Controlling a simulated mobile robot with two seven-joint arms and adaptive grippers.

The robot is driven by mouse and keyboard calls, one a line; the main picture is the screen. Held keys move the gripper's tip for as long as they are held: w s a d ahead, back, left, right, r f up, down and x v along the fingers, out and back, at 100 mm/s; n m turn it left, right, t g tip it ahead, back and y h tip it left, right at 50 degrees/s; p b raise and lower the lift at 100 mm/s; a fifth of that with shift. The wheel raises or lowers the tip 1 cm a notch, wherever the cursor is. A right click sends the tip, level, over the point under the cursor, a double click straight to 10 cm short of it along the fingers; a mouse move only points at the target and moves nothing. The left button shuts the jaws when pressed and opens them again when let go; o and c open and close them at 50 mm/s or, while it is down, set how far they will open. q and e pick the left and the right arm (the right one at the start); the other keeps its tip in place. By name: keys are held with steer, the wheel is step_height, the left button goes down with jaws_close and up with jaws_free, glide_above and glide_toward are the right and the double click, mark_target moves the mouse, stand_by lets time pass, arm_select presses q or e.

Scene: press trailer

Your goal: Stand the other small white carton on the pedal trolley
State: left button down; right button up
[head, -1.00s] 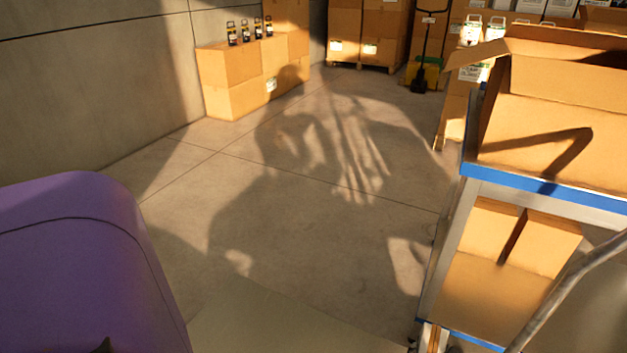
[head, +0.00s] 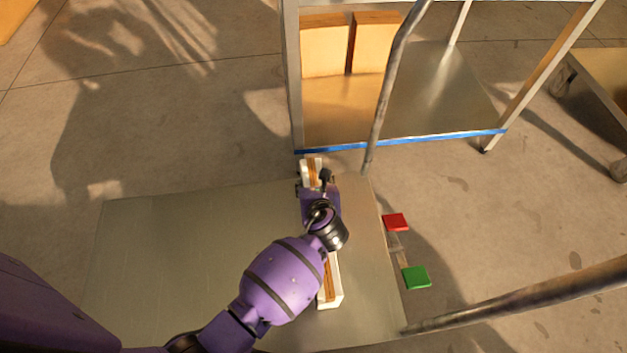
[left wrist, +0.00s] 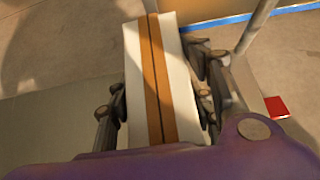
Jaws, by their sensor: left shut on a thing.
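My left gripper (head: 313,184) is shut on a small white carton (head: 311,165) with a brown tape stripe, at the far edge of the grey deck. In the left wrist view the carton (left wrist: 178,80) lies between the finger pads of the left gripper (left wrist: 160,105). I cannot tell whether its base touches the deck. The pedal trolley (head: 170,245) has a flat grey deck with a red pedal (head: 396,222) and a green pedal (head: 416,277) at its right. Another white carton (head: 329,298) is on the deck near its right side, partly hidden by my arm. My right gripper is out of view.
A blue-edged shelf cart (head: 400,141) with brown boxes (head: 325,55) on its lower shelf stands just beyond the deck. A grey handle bar (head: 391,80) rises by the deck's far right corner; another bar (head: 520,300) crosses the lower right. The deck's left part is clear.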

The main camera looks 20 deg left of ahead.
arm_select(q)
step_height(320, 180, down, 2)
steer(key=shift+w+f+b, duration=0.1)
steer(key=shift+f+b, duration=0.15)
steer(key=shift+b, duration=0.2)
steer(key=shift+f, duration=0.1)
steer(key=c, duration=0.8)
jaws_free()
steer(key=shift+f, duration=0.15)
steer(key=shift+c, duration=0.2)
